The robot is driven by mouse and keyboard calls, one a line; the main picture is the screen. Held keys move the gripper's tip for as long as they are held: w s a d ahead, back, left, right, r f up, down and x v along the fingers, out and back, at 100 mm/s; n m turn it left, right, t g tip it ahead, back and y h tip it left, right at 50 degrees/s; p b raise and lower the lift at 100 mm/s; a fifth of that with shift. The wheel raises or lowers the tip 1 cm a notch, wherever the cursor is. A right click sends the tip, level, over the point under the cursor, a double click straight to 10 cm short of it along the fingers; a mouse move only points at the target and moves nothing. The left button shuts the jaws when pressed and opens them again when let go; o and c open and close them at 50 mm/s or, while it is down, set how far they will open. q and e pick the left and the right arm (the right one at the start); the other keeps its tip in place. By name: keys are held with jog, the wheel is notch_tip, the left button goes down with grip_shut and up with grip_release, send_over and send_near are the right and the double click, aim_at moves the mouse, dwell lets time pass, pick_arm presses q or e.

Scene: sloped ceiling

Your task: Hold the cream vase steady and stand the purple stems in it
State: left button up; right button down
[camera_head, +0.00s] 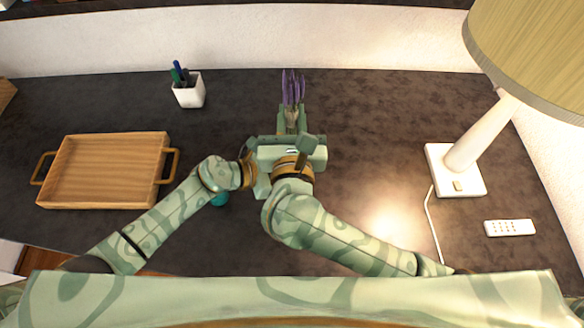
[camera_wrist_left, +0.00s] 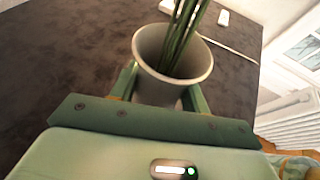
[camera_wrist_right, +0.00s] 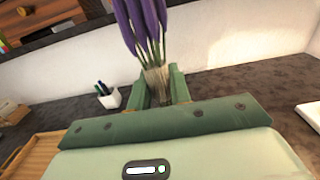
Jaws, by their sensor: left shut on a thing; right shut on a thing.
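The cream vase (camera_wrist_left: 148,84) shows in the left wrist view, its wide mouth open upward. My left gripper (camera_wrist_left: 160,92) is shut on it, one finger on each side. Green lower ends of the purple stems (camera_wrist_left: 186,28) reach down into the mouth; whether they touch the bottom is hidden. In the right wrist view my right gripper (camera_wrist_right: 161,84) is shut on the stems, with the purple flower heads (camera_wrist_right: 143,22) above the fingers. In the head view the flower heads (camera_head: 292,86) point away from me beyond my right gripper (camera_head: 291,120). My arms hide the vase there.
A wooden tray (camera_head: 108,137) lies at left on the dark table (camera_head: 380,130). A white pen cup (camera_head: 188,94) stands at the back. A lamp base (camera_head: 440,160) and a white remote (camera_head: 510,228) are at right. A small teal thing (camera_head: 219,199) is partly hidden beside my left arm.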

aim_at(291, 83)
jog(key=c, duration=1.2)
grip_release()
notch_tip(291, 83, up, 10)
pick_arm(q)
jog(key=o, duration=1.3)
jog(key=shift+o, duration=0.2)
